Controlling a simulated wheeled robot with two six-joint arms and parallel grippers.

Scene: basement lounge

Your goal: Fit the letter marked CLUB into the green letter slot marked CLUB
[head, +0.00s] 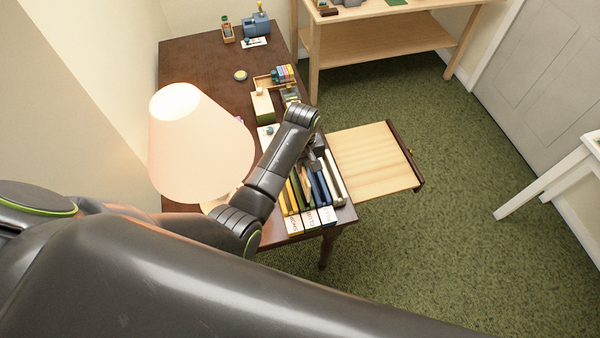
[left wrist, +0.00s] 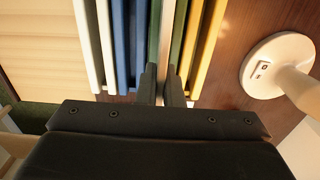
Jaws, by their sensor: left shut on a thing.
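The letter rack stands at the near end of the dark table, with yellow, green, blue and white upright dividers. The green letter slot (left wrist: 180,45) lies between the yellow and blue ones in the left wrist view. White front labels (head: 311,220) carry dark lettering, one seemingly reading CLUB. My left gripper (left wrist: 163,88) is over the rack, shut on a thin pale letter (left wrist: 166,40). The letter lines up between the green dividers, edge on. Its marking is hidden, and I cannot tell how deep it sits. My left arm covers part of the rack in the head view. My right gripper is out of view.
A lamp with a pink shade (head: 198,140) stands left of my left forearm; its white base (left wrist: 277,65) shows in the left wrist view. A pale pull-out board (head: 372,158) extends right of the rack. Small boxes (head: 263,105) stand farther back.

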